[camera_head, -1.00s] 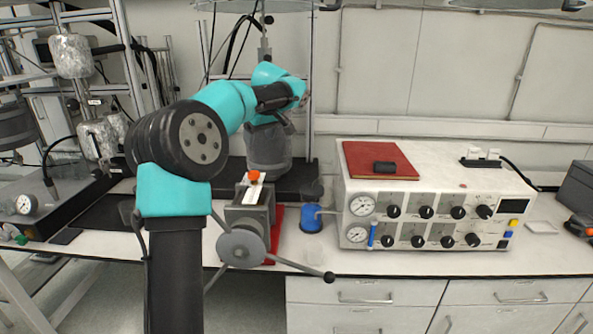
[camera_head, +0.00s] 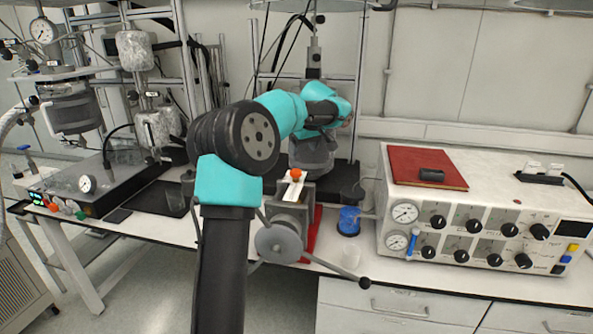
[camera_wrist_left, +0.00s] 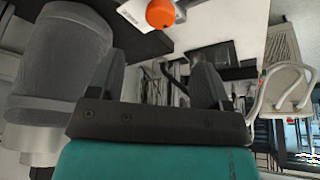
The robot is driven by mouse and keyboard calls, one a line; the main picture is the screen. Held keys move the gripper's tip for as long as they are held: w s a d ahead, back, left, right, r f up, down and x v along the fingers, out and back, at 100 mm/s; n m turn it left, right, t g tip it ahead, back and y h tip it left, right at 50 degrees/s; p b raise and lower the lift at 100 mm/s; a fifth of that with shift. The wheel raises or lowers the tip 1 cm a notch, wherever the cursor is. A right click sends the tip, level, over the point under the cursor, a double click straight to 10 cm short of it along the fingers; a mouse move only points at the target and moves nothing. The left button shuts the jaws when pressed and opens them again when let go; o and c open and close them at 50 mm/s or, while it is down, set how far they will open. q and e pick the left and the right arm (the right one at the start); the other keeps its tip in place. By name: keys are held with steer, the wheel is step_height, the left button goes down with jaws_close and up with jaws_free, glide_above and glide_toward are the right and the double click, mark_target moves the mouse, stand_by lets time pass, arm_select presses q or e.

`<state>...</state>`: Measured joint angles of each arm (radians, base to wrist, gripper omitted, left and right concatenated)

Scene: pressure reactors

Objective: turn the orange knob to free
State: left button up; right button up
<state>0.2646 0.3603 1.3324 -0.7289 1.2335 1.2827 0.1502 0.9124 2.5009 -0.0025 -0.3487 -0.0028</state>
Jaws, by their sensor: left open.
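The orange knob (camera_head: 296,174) sits on a white plate on top of a grey clamp-like device with a round hub and long handles. In the left wrist view the orange knob (camera_wrist_left: 160,13) shows at the top edge, beyond my fingers and beside a printed label. My left gripper (camera_wrist_left: 156,72) is open, with nothing between its two dark fingers, and is apart from the knob. In the head view my left arm reaches in front of the bench, with its wrist (camera_head: 318,97) above and behind the knob; the fingertips are not clear there. My right gripper is not in view.
A grey vessel (camera_head: 312,155) stands directly behind the knob and close to my left gripper. A blue-based flask (camera_head: 348,222) is right of the clamp device. A white control box (camera_head: 480,215) with gauges and a red book (camera_head: 425,167) stands farther right.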

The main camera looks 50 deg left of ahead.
mark_target(296, 170)
arm_select(q)
steer(key=x, duration=1)
steer(key=shift+a+f, duration=0.1)
steer(key=shift+f, duration=0.3)
steer(key=shift+c, duration=0.5)
steer(key=c, duration=0.8)
